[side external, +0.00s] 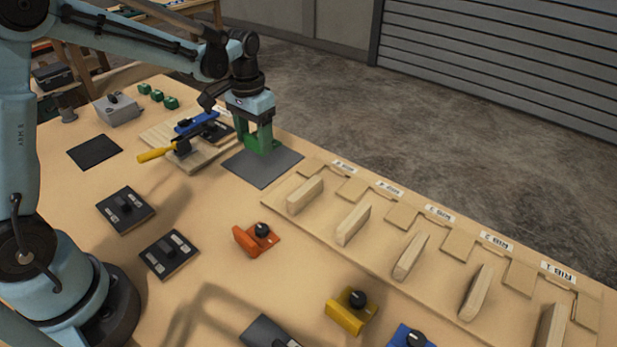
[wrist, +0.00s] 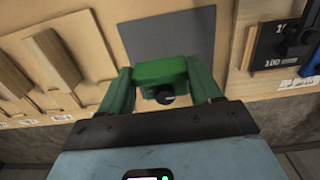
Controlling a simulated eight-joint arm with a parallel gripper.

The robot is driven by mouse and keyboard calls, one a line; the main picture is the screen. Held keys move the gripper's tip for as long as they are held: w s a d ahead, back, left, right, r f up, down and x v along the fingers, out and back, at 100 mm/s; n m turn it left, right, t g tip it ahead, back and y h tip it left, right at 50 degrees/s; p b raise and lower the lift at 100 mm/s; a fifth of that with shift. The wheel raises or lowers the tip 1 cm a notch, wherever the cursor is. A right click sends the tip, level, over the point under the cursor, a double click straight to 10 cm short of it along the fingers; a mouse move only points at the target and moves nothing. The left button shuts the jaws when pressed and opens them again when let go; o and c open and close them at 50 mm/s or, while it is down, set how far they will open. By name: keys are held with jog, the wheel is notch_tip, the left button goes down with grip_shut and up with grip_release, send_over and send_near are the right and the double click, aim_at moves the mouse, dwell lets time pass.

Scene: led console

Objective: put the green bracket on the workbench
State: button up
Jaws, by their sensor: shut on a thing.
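The green bracket (wrist: 160,71), with a black knob on its side, is between the green fingers of my gripper (wrist: 163,84) in the wrist view. My gripper is shut on it. In the side external view, my gripper (side external: 258,146) points down at the far edge of the tan workbench (side external: 200,225). The bracket is over or on a dark grey mat (side external: 265,172) there. The fingers and bracket are the same green, so the bracket is hard to separate in that view. I cannot tell whether its underside touches the mat.
A wooden fixture with a yellow-handled clamp (side external: 157,154) and a blue part (side external: 196,123) stands just left of my gripper. A rack of upright wooden ribs (side external: 353,223) lies to the right. Orange (side external: 252,240) and yellow (side external: 345,315) brackets stand nearer. Open bench surrounds the orange one.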

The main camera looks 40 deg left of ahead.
aim_at(254, 150)
jog(key=shift+w+a+f, duration=0.3)
jog(key=shift+a+f, duration=0.15)
jog(key=shift+a, duration=0.3)
jog(key=shift+f, duration=2.05)
jog(key=shift+f, duration=0.1)
jog(key=o, duration=1.1)
